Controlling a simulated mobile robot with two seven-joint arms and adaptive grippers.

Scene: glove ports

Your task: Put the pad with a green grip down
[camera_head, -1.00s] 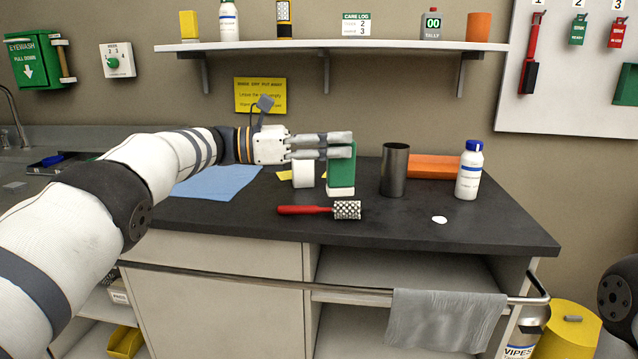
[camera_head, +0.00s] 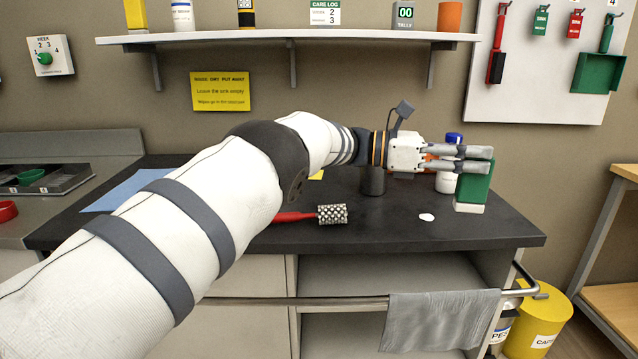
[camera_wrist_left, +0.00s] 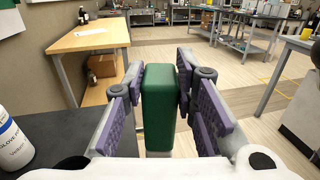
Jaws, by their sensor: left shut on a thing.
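The pad with a green grip (camera_head: 474,182) is a green block with a white base. My left gripper (camera_head: 487,160) is shut on its green part, over the right end of the dark counter (camera_head: 400,233). The pad is upright, with its white base just above or on the counter; I cannot tell which. In the left wrist view the green grip (camera_wrist_left: 159,108) stands between the purple finger pads, and its base is mostly hidden. My right gripper is not in view.
A white bottle with a blue cap (camera_head: 446,182) stands behind my left gripper. A dark cup (camera_head: 371,182) stands left of it, partly hidden. A white blob (camera_head: 427,217) and a red-handled studded roller (camera_head: 333,214) lie on the counter. The counter's front right is clear.

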